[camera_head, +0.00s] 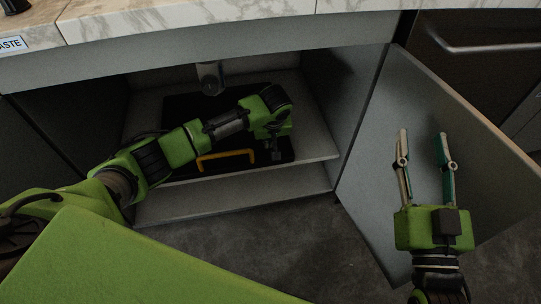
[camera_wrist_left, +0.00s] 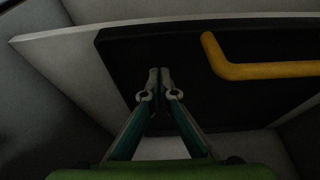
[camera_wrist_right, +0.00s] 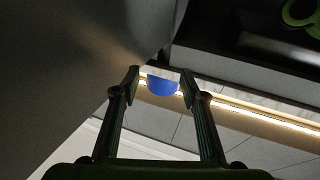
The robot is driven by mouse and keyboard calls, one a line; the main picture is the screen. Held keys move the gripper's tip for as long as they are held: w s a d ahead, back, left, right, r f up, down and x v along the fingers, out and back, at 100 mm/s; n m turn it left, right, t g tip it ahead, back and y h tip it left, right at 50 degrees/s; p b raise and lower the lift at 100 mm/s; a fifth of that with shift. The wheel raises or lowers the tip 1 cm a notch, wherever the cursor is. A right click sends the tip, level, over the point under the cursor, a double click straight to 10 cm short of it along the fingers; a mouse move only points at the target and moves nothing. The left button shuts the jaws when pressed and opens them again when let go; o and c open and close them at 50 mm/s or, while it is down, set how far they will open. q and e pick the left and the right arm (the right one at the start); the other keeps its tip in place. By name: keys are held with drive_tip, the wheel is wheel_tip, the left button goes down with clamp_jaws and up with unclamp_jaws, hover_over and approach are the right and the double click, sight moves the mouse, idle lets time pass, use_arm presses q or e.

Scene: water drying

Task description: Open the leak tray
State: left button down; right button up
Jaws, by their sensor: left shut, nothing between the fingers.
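The leak tray (camera_head: 180,112) is a black panel on the shelf inside the open cabinet, with a yellow handle (camera_head: 225,154) along its front. In the left wrist view the black tray (camera_wrist_left: 118,55) fills the middle, and the yellow handle (camera_wrist_left: 270,70) is at the upper right. My left arm reaches into the cabinet. My left gripper (camera_wrist_left: 159,72) is shut and empty, with its tips over the black tray, to the left of the handle and apart from it in that view. My right gripper (camera_head: 425,135) is open and empty, in front of the swung-open cabinet door.
The grey cabinet door (camera_head: 385,150) stands open at the right. A marble countertop (camera_head: 200,20) overhangs the cabinet. A grey pipe (camera_head: 210,78) hangs down inside, above the tray. The dark floor (camera_head: 290,240) in front is clear. A blue round object (camera_wrist_right: 162,87) shows beyond my right fingers.

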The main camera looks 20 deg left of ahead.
sight(269, 156)
use_arm(q)
drive_tip(key=shift+b+x, duration=0.5)
drive_tip(key=shift+x, duration=0.65)
drive_tip(key=s, duration=0.1)
drive_tip(key=s+d, duration=0.1)
drive_tip(key=shift+s+d+r, duration=0.1)
drive_tip(key=shift+s+d, duration=0.25)
drive_tip(key=shift+s+d+b, duration=0.25)
drive_tip(key=shift+s+b, duration=0.05)
drive_tip(key=shift+s, duration=0.1)
use_arm(e)
drive_tip(key=s+r+t+y, duration=0.1)
drive_tip(key=s+r+t, duration=0.3)
drive_tip(key=r, duration=0.4)
drive_tip(key=shift+s+r+t+y, duration=0.15)
drive_tip(key=shift+r+t+y, duration=0.05)
drive_tip(key=shift+t+y, duration=0.25)
